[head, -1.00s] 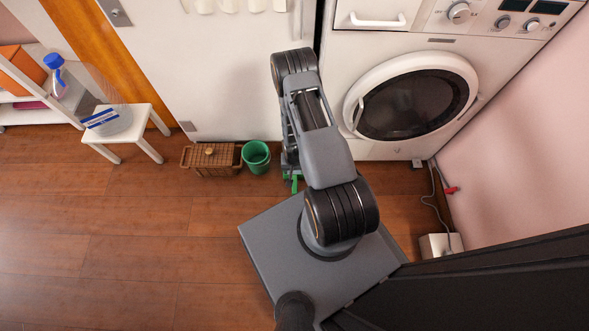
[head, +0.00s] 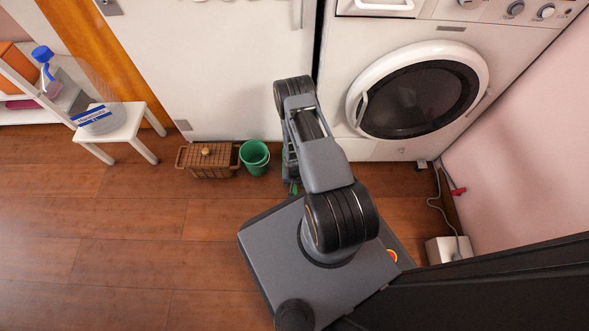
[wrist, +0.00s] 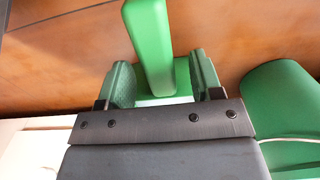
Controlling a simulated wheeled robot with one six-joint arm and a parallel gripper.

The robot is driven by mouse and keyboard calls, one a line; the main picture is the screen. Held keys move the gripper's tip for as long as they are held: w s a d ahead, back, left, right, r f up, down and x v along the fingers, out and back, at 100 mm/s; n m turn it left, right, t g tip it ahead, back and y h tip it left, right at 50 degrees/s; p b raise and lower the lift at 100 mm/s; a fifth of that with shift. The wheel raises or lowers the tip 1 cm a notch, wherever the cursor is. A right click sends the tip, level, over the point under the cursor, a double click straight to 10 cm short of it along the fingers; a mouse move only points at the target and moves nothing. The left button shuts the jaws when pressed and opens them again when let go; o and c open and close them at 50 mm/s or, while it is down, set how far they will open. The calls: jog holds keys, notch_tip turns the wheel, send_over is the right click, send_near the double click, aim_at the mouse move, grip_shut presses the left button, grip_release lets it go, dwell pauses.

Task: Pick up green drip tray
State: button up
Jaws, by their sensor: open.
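The green drip tray, as far as I can tell, is the plain green piece (wrist: 150,40) between my fingers in the wrist view. It has a long upright part and a flatter part at its lower end. In the head view only a small green bit (head: 294,187) shows beside my arm; the rest is hidden. My gripper (wrist: 161,72) is open, with one green-padded finger on each side of the green piece. Gaps show beside the upright part; contact lower down is unclear. My gripper is hidden behind my arm in the head view.
A green bucket (head: 254,158) stands close by, beside a wicker basket (head: 208,162). A white wall panel and a washing machine (head: 415,95) stand behind. A white stool (head: 120,128) holds a clear container. The wooden floor (head: 130,240) at left is clear.

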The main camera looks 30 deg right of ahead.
notch_tip(320, 180, down, 4)
jog(key=shift+r+b, duration=0.2)
jog(key=shift+b, duration=0.65)
grip_shut()
jog(key=shift+r, duration=0.1)
